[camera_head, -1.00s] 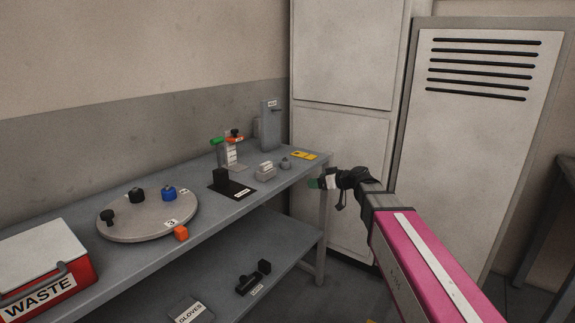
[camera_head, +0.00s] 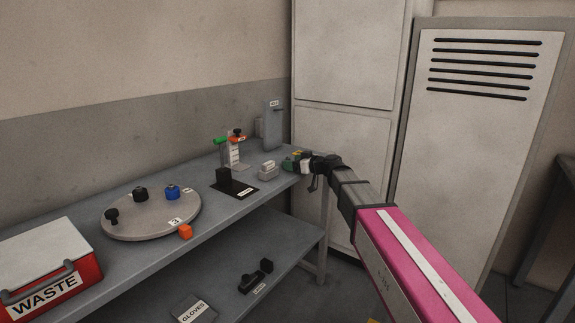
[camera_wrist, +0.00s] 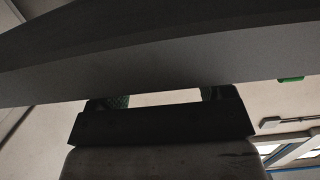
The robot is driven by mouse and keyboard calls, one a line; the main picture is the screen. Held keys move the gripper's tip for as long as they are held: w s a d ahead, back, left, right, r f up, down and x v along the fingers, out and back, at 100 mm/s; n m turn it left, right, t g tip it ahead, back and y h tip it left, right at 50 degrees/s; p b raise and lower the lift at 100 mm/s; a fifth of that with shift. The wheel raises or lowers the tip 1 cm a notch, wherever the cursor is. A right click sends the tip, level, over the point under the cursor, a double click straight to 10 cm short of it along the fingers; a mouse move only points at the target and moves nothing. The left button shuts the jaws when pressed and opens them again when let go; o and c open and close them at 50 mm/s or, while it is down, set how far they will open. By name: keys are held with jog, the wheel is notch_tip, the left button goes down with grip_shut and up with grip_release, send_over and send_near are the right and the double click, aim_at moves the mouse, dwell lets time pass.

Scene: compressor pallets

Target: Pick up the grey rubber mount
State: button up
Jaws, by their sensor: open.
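The small grey rubber mount stood on the bench near its right end, beside the grey block, in the earlier head view. Now my gripper (camera_head: 289,164) is at that spot and covers it, so I cannot make out the mount or whether the fingers are around it. My gripper is open; its green finger pads show at the right end of the bench. In the wrist view my gripper (camera_wrist: 165,98) shows two green-padded fingers apart, with a pale gap between them. A large dark grey surface fills the view above them; I cannot tell what it is.
The labelled grey block (camera_head: 267,172) stands just left of my gripper. A black stand (camera_head: 235,188), a grey tall holder (camera_head: 273,125), a round turntable (camera_head: 150,222) and a red WASTE box (camera_head: 55,283) are on the bench. Cabinets stand behind on the right.

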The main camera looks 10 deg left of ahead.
jog(key=x, duration=0.3)
jog(key=shift+w+a, duration=0.1)
jog(key=shift+a, duration=0.1)
jog(key=c, duration=1)
jog(key=shift+r, duration=0.15)
